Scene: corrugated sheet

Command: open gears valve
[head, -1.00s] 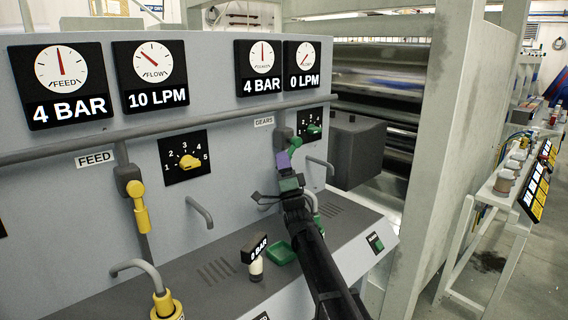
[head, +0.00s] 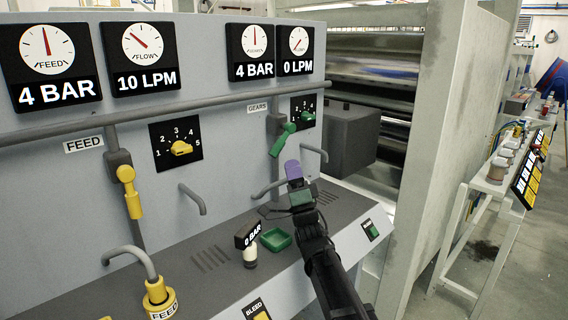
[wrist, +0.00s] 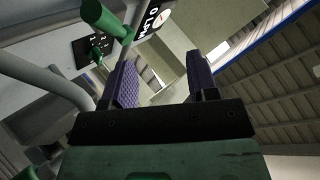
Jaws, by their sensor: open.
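The gears valve's green handle (head: 281,143) slants down to the left on a grey pipe beside the GEARS label (head: 257,107). My gripper (head: 293,168) is below the handle, its purple jaws pointing up and apart from it. In the wrist view my open jaws (wrist: 163,78) hold nothing between them. A green cylinder (wrist: 105,22), likely the handle, is at upper left, outside the jaws. The gears pressure gauge (head: 253,51) reads 4 BAR and the flow gauge (head: 298,50) reads 0 LPM.
The yellow FEED valve handle (head: 131,193) hangs down at left. A yellow dial (head: 181,148) and a green dial (head: 307,115) are on the panel. Bent grey pipes stick out near my gripper.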

